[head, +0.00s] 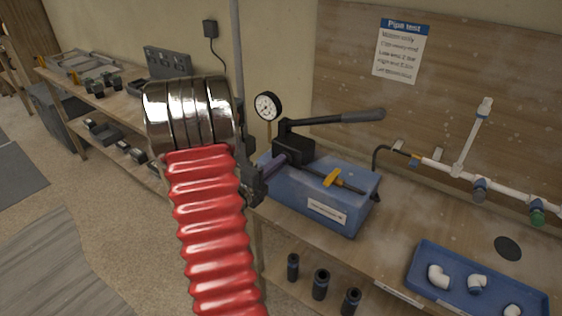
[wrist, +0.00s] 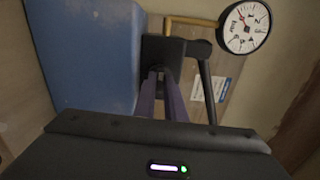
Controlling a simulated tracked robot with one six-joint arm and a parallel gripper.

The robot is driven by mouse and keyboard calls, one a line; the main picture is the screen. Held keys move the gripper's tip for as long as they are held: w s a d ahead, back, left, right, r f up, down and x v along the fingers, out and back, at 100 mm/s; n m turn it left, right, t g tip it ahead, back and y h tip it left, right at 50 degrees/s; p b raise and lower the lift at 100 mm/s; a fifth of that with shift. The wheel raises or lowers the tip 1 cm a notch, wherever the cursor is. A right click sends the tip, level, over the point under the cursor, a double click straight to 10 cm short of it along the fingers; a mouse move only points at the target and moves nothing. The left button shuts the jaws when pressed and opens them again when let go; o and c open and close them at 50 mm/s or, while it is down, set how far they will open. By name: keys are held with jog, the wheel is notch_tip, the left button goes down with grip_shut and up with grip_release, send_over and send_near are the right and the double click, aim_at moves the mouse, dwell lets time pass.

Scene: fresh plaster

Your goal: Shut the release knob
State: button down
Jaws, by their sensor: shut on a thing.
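The test pump is a blue tank (head: 325,195) on the bench with a black pump block (head: 293,150) on top. My gripper (head: 280,160) reaches the left side of this block with its purple fingers. In the wrist view my gripper (wrist: 161,72) is closed at the black block (wrist: 163,48), beside the blue tank (wrist: 85,50). It is shut on a small part there, which I take to be the release knob. The fingers hide nearly all of it, so its turn cannot be seen.
A pressure gauge (head: 267,106) stands behind the block, and a long black lever (head: 345,117) extends right above the tank. White pipework (head: 460,170) and a blue tray (head: 455,285) of fittings are at right.

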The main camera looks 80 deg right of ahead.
jog(key=shift+a+f+m, duration=0.1)
jog(key=shift+f+m, duration=0.05)
jog(key=shift+m, duration=3.55)
